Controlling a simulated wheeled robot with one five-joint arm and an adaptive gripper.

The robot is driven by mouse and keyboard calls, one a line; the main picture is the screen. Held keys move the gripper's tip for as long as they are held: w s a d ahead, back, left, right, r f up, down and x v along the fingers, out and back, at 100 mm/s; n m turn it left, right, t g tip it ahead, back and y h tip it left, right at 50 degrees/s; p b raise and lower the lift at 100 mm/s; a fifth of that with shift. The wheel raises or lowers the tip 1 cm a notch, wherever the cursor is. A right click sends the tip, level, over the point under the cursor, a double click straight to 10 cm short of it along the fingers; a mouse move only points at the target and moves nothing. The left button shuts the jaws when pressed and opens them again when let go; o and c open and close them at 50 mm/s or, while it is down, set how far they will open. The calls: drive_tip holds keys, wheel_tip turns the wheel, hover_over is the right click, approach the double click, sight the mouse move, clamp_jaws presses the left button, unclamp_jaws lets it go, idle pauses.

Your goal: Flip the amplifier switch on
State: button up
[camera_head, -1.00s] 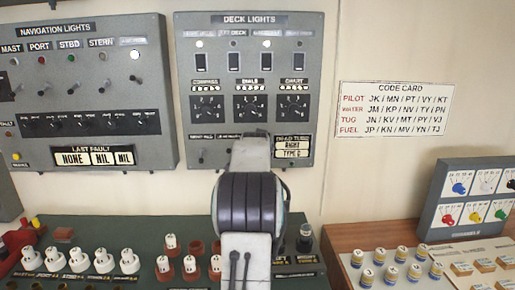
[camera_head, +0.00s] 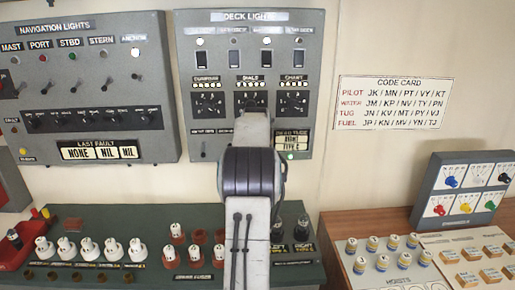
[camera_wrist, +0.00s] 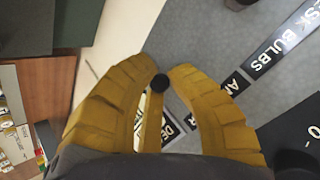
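In the wrist view, my gripper (camera_wrist: 161,68) has two yellow ribbed fingers, curved inward with their tips apart. A small round black tip (camera_wrist: 159,83) shows between them, like a switch lever seen end-on. I cannot tell whether a finger touches it. A label beginning "AM" (camera_wrist: 231,84) lies right of the fingers on a grey panel, its rest cut off from sight. In the head view, my arm covers the lower middle of the grey deck lights panel (camera_head: 183,105), hiding my gripper and any amplifier switch there. The switch's position is not readable.
The navigation lights panel (camera_head: 85,20) is left of the deck lights panel. Below is a dark green console (camera_head: 150,218) with several white and red bulbs. To the right are a wooden desk (camera_head: 335,228) and a wall code card (camera_head: 391,103). The wall between is clear.

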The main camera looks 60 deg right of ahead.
drive_tip(key=o, duration=0.5)
drive_tip(key=v, duration=1.2)
idle(0.7)
